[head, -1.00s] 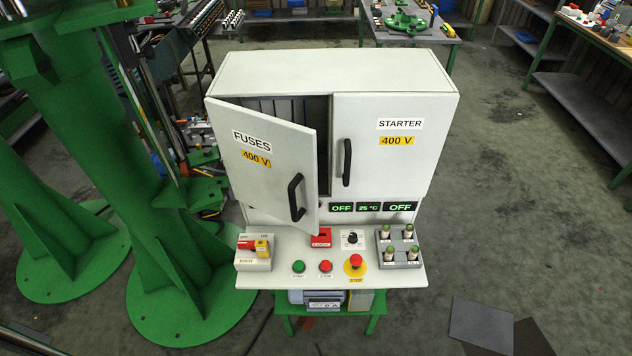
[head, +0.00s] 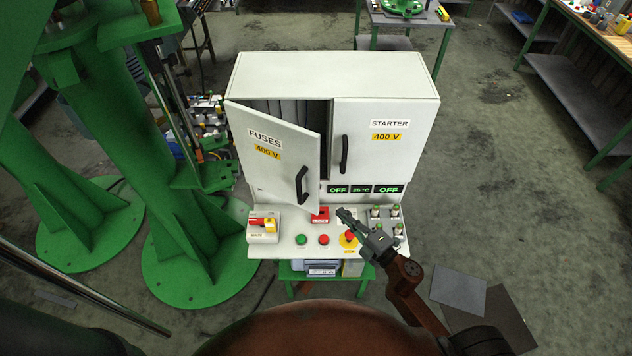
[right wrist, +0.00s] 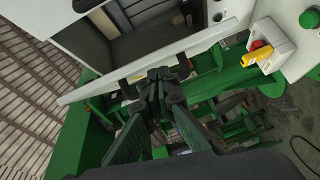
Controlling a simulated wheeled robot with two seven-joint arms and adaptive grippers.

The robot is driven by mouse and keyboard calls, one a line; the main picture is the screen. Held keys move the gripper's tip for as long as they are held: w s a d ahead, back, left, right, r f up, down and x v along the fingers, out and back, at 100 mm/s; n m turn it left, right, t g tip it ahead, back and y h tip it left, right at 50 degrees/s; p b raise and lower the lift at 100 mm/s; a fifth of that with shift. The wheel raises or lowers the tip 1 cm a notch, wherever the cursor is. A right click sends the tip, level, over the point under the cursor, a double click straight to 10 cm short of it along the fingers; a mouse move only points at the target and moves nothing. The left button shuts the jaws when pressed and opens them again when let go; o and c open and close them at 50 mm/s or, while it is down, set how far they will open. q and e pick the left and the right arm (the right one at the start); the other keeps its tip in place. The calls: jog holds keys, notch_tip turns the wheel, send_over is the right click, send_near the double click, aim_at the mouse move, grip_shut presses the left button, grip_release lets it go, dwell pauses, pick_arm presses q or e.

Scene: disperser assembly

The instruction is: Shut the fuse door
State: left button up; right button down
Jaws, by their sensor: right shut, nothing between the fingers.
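The fuse door (head: 270,150), a white panel labelled FUSES 400 V, stands ajar on the cabinet's left side, its right edge swung out toward me. A dark gap shows behind it. Its black handle (head: 302,186) is near the free edge. My right gripper (head: 343,213) is shut and empty, over the control panel, just right of the door's lower free corner. In the right wrist view, its closed fingertips (right wrist: 160,78) appear close to a white door edge (right wrist: 150,68); whether they touch it I cannot tell. My left gripper is out of view.
The starter door (head: 385,150) beside it is closed. Green machine columns (head: 180,220) stand close on the left.

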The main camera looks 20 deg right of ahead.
aim_at(299, 190)
jog(key=s+a+r+n+y, duration=0.1)
jog(key=a+r+n+y, duration=0.1)
jog(key=a+r+n, duration=0.25)
jog(key=shift+m+g, duration=0.4)
jog(key=shift+m, duration=0.15)
jog(key=p+x, duration=0.1)
jog(key=x, duration=0.3)
jog(key=p+x, duration=0.2)
jog(key=x, duration=0.3)
jog(key=shift+a+r, duration=0.15)
jog(key=shift+a, duration=0.25)
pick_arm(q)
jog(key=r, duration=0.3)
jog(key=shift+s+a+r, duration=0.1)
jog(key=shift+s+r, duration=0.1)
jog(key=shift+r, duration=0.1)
pick_arm(e)
jog(key=w+d, duration=0.3)
